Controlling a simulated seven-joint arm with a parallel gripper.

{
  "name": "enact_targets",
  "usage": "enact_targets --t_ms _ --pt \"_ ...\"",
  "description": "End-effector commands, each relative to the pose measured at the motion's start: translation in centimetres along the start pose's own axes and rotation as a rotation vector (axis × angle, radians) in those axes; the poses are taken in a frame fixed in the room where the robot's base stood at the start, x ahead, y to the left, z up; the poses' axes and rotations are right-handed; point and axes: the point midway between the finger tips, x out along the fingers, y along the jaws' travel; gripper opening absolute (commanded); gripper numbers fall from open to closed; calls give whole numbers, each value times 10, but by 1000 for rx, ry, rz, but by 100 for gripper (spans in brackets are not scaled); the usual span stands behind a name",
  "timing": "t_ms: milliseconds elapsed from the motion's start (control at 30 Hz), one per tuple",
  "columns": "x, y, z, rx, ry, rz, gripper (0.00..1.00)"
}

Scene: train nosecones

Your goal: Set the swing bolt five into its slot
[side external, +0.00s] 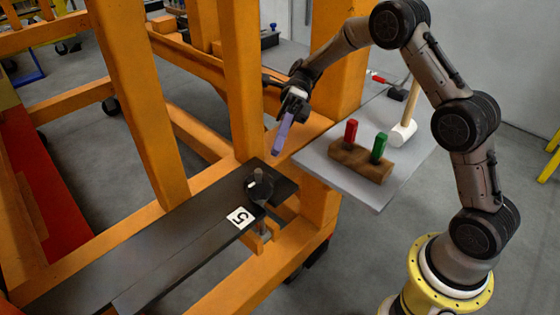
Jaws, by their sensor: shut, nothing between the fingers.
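The swing bolt five (259,188) is at the end of a dark flat plate (185,240), beside a white label marked 5 (240,218). Its dark round nut shows above the plate with a short stub on top. A lower part of the bolt shows below the plate edge. The bolt looks about upright; the slot is mostly hidden and I cannot tell how deep the bolt sits in it. My gripper (278,149) has purple fingers, pointing down. It is shut and empty, above and slightly right of the bolt, apart from it.
Orange frame posts (240,80) and beams stand left of and behind my gripper. A grey side tray (375,202) at the right holds a wooden block (352,162) with a red and a green handle, and a mallet (403,131). Open air lies between gripper and bolt.

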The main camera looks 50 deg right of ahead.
Motion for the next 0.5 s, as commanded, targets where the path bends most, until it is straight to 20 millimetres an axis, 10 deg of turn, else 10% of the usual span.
enact_targets --t_ms 500 --pt "-25 -8 -5 6 8 8 0"
